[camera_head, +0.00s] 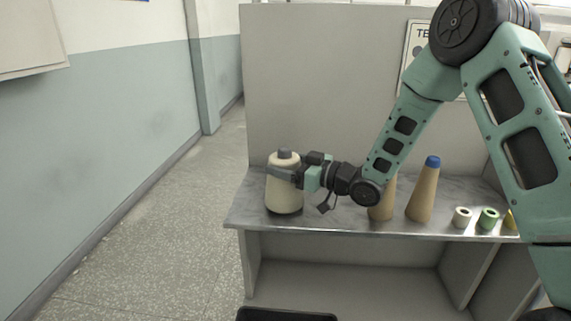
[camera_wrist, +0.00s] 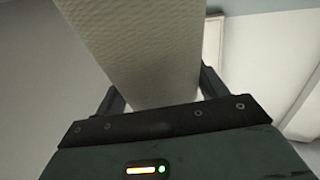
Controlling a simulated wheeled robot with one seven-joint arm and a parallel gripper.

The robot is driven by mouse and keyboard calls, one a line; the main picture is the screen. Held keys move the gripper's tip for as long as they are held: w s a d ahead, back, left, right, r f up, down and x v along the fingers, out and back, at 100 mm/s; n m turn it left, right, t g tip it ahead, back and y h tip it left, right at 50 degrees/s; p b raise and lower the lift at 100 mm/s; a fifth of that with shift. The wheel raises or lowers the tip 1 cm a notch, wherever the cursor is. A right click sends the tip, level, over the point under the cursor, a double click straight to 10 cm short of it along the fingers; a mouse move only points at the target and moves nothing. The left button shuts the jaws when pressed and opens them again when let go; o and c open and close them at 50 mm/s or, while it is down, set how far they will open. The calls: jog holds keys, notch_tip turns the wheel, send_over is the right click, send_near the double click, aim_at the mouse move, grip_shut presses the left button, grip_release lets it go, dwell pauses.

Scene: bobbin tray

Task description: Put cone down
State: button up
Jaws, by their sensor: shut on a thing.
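A cream yarn cone (camera_head: 284,197) with a grey tip stands upright over the left end of the grey bench top (camera_head: 335,222). My gripper (camera_head: 284,174) reaches in from the right and is shut on the cone's upper part. The cone's base appears at or very near the bench surface; I cannot tell whether it touches. In the wrist view the cone's textured cream side (camera_wrist: 140,45) fills the space between the two dark fingers of my gripper (camera_wrist: 160,88).
A tan cone (camera_head: 381,208), partly behind my arm, and a tan cone with a blue tip (camera_head: 422,193) stand to the right. Small spools in white (camera_head: 462,217), green (camera_head: 488,219) and yellow (camera_head: 511,220) lie further right. A grey panel (camera_head: 330,85) backs the bench.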

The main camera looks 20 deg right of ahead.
jog(key=shift+f, duration=0.2)
jog(key=o, duration=1.6)
jog(key=shift+c, duration=0.2)
jog(key=shift+r, duration=0.15)
